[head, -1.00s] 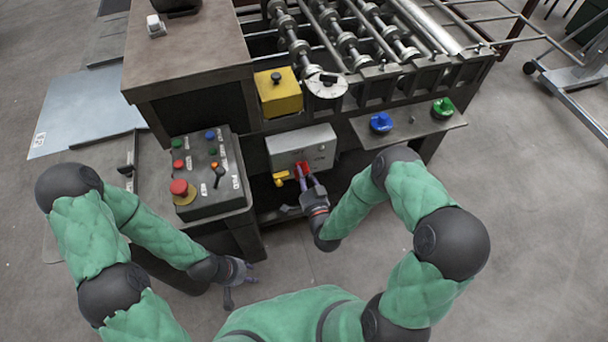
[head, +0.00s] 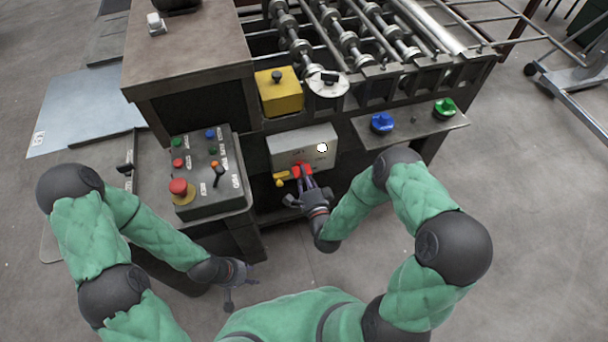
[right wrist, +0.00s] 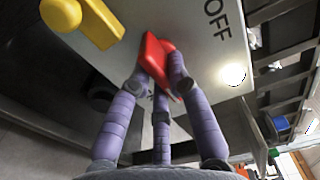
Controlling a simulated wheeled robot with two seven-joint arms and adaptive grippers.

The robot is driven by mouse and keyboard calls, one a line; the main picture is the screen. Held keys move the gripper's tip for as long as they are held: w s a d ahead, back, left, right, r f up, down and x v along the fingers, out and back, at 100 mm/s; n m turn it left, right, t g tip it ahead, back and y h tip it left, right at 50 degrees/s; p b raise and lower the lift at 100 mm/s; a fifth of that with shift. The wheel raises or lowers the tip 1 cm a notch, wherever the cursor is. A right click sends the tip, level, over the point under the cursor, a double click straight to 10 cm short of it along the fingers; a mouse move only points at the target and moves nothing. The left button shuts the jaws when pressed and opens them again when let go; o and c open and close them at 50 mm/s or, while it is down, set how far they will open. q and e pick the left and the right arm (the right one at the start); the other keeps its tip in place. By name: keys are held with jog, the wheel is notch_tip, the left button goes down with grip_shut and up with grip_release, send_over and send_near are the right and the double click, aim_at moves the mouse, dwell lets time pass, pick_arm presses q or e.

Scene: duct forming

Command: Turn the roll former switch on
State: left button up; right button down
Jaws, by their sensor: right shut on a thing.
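The roll former switch is a red handle (head: 297,171) on the front of a light grey box (head: 290,148), low on the machine. In the right wrist view the red handle (right wrist: 153,57) lies between the purple fingers of my right gripper (right wrist: 157,82), which is shut on it. The right gripper also shows in the head view (head: 306,182). The word OFF shows on the box face above the handle. A round lamp (head: 322,147) on the box glows white. My left gripper (head: 240,284) is empty, low and left, with its fingers spread apart.
A yellow lever (head: 281,178) sits just left of the red handle. A control panel (head: 208,172) with several buttons and a red emergency stop (head: 179,188) stands to the left. Blue (head: 381,123) and green (head: 443,108) knobs sit on a shelf at right.

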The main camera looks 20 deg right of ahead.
dwell(0.5)
jog(key=c, duration=1.2)
grip_release()
jog(key=shift+s, duration=0.1)
jog(key=s, duration=1.2)
jog(key=shift+d, duration=0.2)
jog(key=shift+w+f, duration=0.1)
jog(key=shift+w, duration=0.05)
